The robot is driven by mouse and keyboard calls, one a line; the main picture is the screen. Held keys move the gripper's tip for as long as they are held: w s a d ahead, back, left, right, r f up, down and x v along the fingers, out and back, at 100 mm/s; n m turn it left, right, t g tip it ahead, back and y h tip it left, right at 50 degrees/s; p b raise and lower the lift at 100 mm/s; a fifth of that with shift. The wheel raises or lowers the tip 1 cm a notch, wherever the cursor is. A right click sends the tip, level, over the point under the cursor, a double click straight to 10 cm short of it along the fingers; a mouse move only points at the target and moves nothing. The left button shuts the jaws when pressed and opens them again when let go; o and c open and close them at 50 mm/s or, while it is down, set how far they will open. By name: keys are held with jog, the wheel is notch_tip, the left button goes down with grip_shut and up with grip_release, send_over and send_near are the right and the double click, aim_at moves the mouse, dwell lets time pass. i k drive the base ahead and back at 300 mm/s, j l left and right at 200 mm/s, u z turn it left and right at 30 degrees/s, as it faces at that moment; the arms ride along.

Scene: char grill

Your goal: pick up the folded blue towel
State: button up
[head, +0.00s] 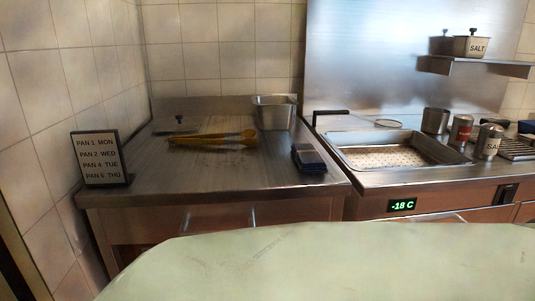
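The folded blue towel (311,161) lies near the right end of the left steel counter (230,182), close to its front edge. It looks dark navy and small, with a darker part at its back. Its folds are too small to make out. My gripper is not in the head view, so I cannot see whether it is open or shut.
Yellow tongs (212,138) lie left of the towel. A steel pan (274,112) stands behind it. A pan-list sign (101,158) stands at the counter's left front. Right of the towel is a sunken steel basin (398,156) with a black handle (331,112).

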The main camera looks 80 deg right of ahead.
aim_at(309, 159)
jog(key=z, duration=2.75)
